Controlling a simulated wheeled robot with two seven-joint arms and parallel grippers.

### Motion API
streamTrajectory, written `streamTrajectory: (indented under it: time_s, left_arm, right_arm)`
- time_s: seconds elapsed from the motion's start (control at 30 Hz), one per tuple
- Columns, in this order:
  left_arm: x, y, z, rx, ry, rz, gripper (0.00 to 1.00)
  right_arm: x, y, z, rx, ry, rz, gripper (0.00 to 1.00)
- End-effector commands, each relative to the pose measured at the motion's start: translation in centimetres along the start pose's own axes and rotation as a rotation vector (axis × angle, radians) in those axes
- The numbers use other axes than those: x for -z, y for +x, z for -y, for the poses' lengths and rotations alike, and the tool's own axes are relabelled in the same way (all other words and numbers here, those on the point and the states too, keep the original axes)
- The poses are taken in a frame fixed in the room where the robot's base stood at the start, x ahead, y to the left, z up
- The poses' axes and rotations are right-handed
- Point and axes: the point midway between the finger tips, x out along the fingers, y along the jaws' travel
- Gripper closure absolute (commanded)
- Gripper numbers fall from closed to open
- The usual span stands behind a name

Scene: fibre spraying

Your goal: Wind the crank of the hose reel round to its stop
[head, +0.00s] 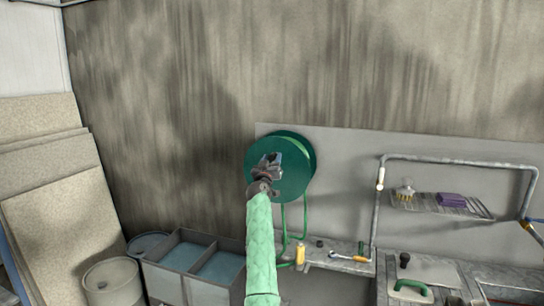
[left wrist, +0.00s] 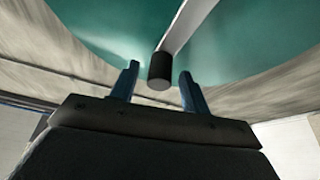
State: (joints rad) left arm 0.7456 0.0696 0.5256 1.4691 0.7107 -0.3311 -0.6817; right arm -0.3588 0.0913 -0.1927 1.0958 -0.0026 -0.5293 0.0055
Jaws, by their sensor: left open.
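The hose reel (head: 300,150) is a green drum mounted at the grey back panel, with a green hose hanging below it. My left gripper (head: 272,160) is in front of the drum face and covers the crank in the head view. In the left wrist view, the green reel face (left wrist: 110,30) fills the top. A pale crank arm (left wrist: 188,25) ends in a dark cylindrical crank knob (left wrist: 160,70). My left gripper also shows there (left wrist: 160,88), open, its two blue fingers on either side of the knob, with gaps visible on both sides. My right gripper is not in view.
A ledge (head: 325,258) below the reel holds a yellow bottle (head: 300,253) and a wrench-like tool (head: 348,257). A pipe frame and wire shelf (head: 440,204) stand to the right. Grey bins (head: 185,270) and a drum (head: 112,283) stand at lower left.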

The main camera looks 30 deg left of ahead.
Motion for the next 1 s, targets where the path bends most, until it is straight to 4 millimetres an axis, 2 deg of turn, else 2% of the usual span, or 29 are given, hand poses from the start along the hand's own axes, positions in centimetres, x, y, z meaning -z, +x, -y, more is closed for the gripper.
streamTrajectory:
  time_s: [0.13,0.47,0.7,1.0]
  left_arm:
    - [0.02,0.83,-0.06,0.0,0.001,0.001,0.53]
    - [-0.03,1.0,-0.03,0.0,0.0,0.001,0.53]
    - [-0.04,0.99,-0.02,0.0,0.0,0.001,1.0]
    - [-0.15,0.94,-0.05,-0.003,0.009,0.001,1.0]
  right_arm:
    - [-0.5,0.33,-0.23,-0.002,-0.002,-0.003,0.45]
    - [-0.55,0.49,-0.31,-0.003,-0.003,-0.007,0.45]
    - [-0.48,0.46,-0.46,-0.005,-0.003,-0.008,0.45]
    - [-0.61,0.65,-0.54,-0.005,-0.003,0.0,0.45]
